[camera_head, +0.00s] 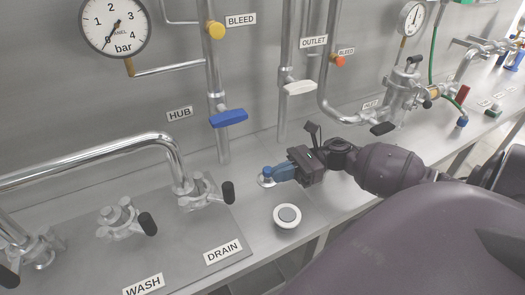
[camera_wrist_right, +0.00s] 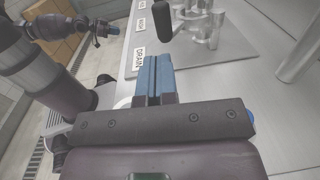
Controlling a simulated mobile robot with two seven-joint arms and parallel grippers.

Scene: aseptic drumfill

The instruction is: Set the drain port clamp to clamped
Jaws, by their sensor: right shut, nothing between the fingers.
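The drain port clamp (camera_head: 196,193) is a metal fitting at the end of the bent pipe, behind the DRAIN label (camera_head: 222,250). Its black handle (camera_head: 228,192) sticks out on the right side. In the right wrist view the handle (camera_wrist_right: 164,22) is ahead of the fingertips, with the clamp's metal body (camera_wrist_right: 204,25) beside it. My right gripper (camera_head: 279,173) has blue fingers, shut and empty, apart from the handle and to its right. In the right wrist view my left gripper (camera_wrist_right: 104,30) shows small at upper left; its jaws are unclear.
A blue knob (camera_head: 267,171) on a pale base is by my right fingers. A round white-rimmed button (camera_head: 287,216) is on the bench in front. A blue valve handle (camera_head: 229,118) is on the pipe behind. The WASH port clamp (camera_head: 121,220) stands left. Bench between handle and gripper is clear.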

